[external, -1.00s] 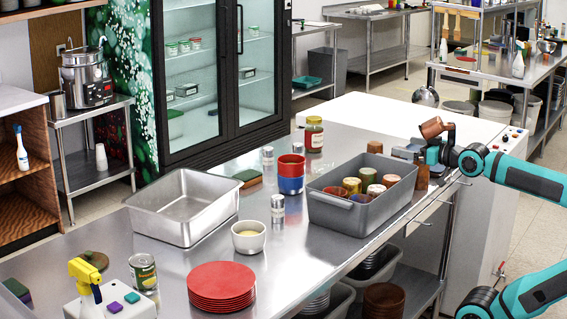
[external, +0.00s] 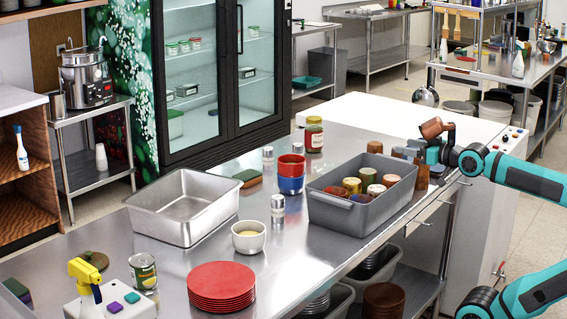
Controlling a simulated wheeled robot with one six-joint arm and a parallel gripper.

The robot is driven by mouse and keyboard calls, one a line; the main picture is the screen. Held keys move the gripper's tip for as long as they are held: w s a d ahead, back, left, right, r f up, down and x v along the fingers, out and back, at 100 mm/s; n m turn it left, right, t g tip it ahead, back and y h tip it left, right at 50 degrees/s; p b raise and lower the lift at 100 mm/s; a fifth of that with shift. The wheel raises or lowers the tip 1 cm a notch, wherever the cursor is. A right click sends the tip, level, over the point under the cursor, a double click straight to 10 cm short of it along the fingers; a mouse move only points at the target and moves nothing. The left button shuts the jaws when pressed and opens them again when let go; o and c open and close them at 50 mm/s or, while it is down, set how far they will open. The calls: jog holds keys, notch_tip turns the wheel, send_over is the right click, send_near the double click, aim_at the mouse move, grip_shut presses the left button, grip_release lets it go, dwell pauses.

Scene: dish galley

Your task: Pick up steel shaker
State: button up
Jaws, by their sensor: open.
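One shaker (external: 278,206) is left of the grey bin, and the other (external: 268,156) is farther back, left of the red and blue cups. I cannot tell which is the steel shaker. My gripper (external: 416,153) is open at the counter's right edge, beyond the grey bin and well right of both shakers. Its fingertips are small and partly hidden, and I see nothing held between them.
The grey bin (external: 336,212) of cups stands between my gripper and the nearer shaker. Stacked cups (external: 291,175), a jar (external: 314,134), a white bowl (external: 248,238) and a steel pan (external: 160,222) surround the shakers. Brown cups stand by my gripper.

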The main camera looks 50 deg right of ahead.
jog(key=w+a+n+g+y, duration=0.1)
jog(key=w+a+n+g, duration=0.15)
jog(key=w, duration=0.45)
jog(key=w+a+n+g+y, duration=0.1)
jog(key=w+a+g, duration=0.25)
jog(key=w, duration=0.35)
jog(key=n+g+y, duration=0.1)
jog(key=n+g, duration=0.4)
jog(key=g, duration=0.3)
send_near(275, 208)
jog(key=w+f, duration=0.2)
jog(key=f, duration=0.1)
jog(key=w+f, duration=0.1)
jog(key=f, duration=0.1)
jog(key=shift+d+f, duration=0.2)
jog(key=shift+d, duration=0.05)
jog(key=shift+s+x, duration=0.15)
jog(key=shift+x, duration=1.15)
jog(key=shift+s+x, duration=0.15)
jog(key=shift+x, duration=1.1)
jog(key=shift+a, duration=0.15)
jog(key=shift+c, duration=0.3)
jog(key=c, duration=1)
